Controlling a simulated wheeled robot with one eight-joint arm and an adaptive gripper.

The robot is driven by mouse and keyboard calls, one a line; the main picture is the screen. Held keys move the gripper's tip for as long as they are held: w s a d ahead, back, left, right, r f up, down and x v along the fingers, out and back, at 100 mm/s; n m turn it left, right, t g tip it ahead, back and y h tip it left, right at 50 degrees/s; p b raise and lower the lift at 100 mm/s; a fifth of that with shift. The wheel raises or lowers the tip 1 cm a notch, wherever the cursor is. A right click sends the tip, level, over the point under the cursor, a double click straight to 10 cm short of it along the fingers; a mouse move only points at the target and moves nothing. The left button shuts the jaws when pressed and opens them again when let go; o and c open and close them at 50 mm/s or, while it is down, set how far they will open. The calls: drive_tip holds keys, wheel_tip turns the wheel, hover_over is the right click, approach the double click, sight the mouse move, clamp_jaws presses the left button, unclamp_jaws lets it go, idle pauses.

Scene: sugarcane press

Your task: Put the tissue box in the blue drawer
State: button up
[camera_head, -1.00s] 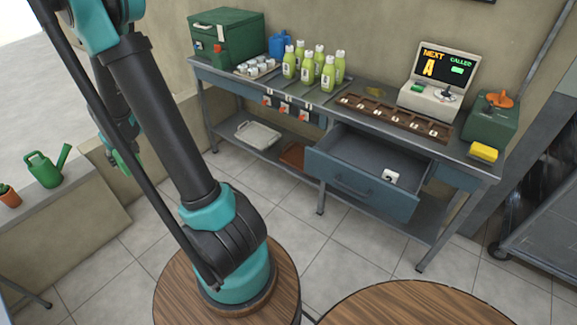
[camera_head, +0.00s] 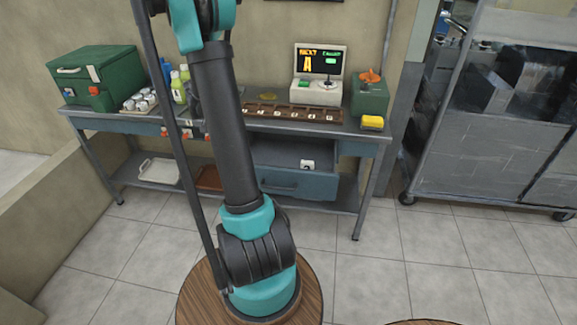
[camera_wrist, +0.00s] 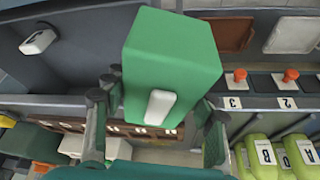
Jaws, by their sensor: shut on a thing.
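The tissue box, green with a white tissue patch (camera_wrist: 172,60), is in the middle of the wrist view. My gripper (camera_wrist: 157,112) is shut on it, with one dark finger on each side. The blue drawer (camera_head: 312,186) is pulled open under the bench in the head view, right of my arm, which covers part of it. Inside it lies a small white numbered block (camera_head: 307,164). In the wrist view the drawer (camera_wrist: 75,65) is at the upper left, beside and beyond the box. My gripper and the box are not discernible in the head view.
On the bench (camera_head: 225,120) stand a green case (camera_head: 95,75), yellow-green bottles, a brown slotted tray (camera_head: 292,113), a display console (camera_head: 316,92), a green machine (camera_head: 370,97) and a yellow block (camera_head: 372,122). Most of the visible drawer floor is clear.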

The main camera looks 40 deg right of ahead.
drive_tip(key=s+d+r+m+g, duration=0.2)
drive_tip(key=s+d+m, duration=0.25)
drive_tip(key=d, duration=0.25)
drive_tip(key=s+d+r+m+g, duration=0.1)
drive_tip(key=s+d+m+g, duration=0.1)
drive_tip(key=s+d+m, duration=0.35)
drive_tip(key=f, duration=0.6)
drive_tip(key=w+d+f, duration=0.1)
drive_tip(key=f, duration=1.2)
drive_tip(key=shift+w+d+f, duration=0.1)
drive_tip(key=shift+w+d, duration=0.15)
drive_tip(key=shift+d, duration=0.05)
drive_tip(key=o, duration=1.2)
drive_tip(key=shift+f, duration=0.1)
